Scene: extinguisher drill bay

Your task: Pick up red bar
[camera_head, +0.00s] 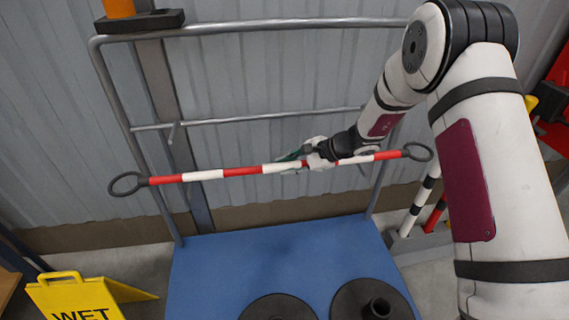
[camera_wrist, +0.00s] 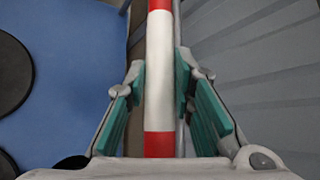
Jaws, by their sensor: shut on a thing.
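The red bar (camera_head: 241,171) is a red and white striped rod with a dark ring at each end. In the head view it hangs nearly level above the blue platform, in front of the grey metal frame. My gripper (camera_head: 300,159) is around the bar, right of its middle. In the wrist view the bar (camera_wrist: 160,65) runs between the green finger pads of my gripper (camera_wrist: 162,88), which is shut on it. I cannot tell whether the bar touches the frame.
The blue platform (camera_head: 230,265) carries two black round bases (camera_head: 345,300). A grey tubular frame (camera_head: 115,95) rises behind. A yellow wet-floor sign (camera_head: 75,298) stands at lower left. Striped posts (camera_head: 420,203) stand at right. A corrugated wall (camera_head: 255,70) closes the back.

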